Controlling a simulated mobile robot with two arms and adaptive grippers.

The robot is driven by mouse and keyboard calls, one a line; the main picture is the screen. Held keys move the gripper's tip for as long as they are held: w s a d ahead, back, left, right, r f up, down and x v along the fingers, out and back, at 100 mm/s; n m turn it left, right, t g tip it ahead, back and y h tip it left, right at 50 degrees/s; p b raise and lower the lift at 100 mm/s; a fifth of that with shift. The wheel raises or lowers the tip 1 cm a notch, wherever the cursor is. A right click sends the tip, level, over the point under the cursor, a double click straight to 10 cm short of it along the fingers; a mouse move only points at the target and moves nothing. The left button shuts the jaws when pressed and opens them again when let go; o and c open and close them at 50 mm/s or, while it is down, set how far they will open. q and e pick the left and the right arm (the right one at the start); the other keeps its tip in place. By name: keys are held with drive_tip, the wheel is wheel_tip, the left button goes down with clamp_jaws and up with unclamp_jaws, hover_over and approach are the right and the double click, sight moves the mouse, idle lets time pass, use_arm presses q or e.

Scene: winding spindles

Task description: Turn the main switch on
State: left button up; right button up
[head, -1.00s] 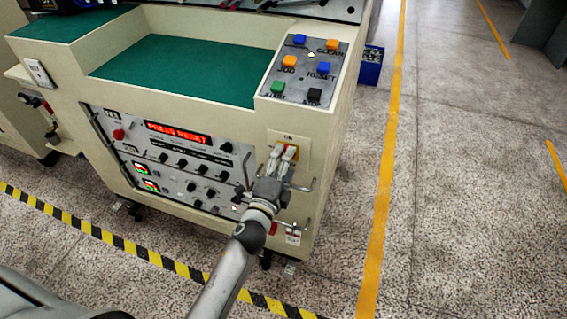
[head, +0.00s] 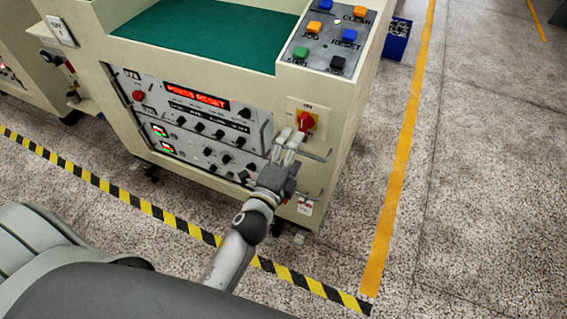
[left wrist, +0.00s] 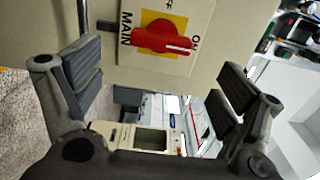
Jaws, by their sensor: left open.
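The main switch (head: 306,121) is a red rotary knob on a yellow and white plate, on the front of the cream machine, right of the control panel. In the left wrist view the red knob (left wrist: 163,37) shows at the top centre, with its handle pointing towards the "ON" label. "MAIN" is printed on the other side of the plate. My left gripper (head: 288,146) is open and empty, just below and in front of the switch in the head view. A gap shows between its fingertips and the knob. My right gripper is not in view.
A red display (head: 195,95) reads "PRESS RESET" on the control panel. Metal handles (head: 318,154) stick out near the gripper. A button box (head: 323,45) with coloured buttons sits above the switch. Open floor lies right of the machine, past a yellow line (head: 400,165).

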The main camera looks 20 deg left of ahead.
use_arm(q)
drive_tip(key=s, duration=0.5)
drive_tip(key=shift+s+a, duration=0.1)
drive_tip(key=shift+s, duration=0.3)
drive_tip(key=s+d+f+n+g+p, duration=0.1)
drive_tip(key=s+f+n+g, duration=0.25)
drive_tip(key=f, duration=0.75)
drive_tip(key=s+f+n+g, duration=0.2)
drive_tip(key=s+f, duration=0.3)
drive_tip(key=f, duration=0.6)
drive_tip(key=s+d+f+n+g+p, duration=0.1)
drive_tip(key=s+f+n+g, duration=0.25)
drive_tip(key=f, duration=0.75)
drive_tip(key=s+a+f+n+g, duration=0.2)
drive_tip(key=s+f, duration=0.3)
drive_tip(key=s, duration=0.3)
drive_tip(key=s+a+f+n+g, duration=0.2)
drive_tip(key=s+a+f+g, duration=0.1)
drive_tip(key=s, duration=0.6)
drive_tip(key=s+a+f+n+g+p, duration=0.1)
drive_tip(key=s+a+f+n+g, duration=0.2)
drive_tip(key=s+f, duration=0.3)
drive_tip(key=s, duration=0.2)
drive_tip(key=shift+s+a+f+y, duration=0.25)
drive_tip(key=shift+s+f+y, duration=0.05)
drive_tip(key=shift+s, duration=0.1)
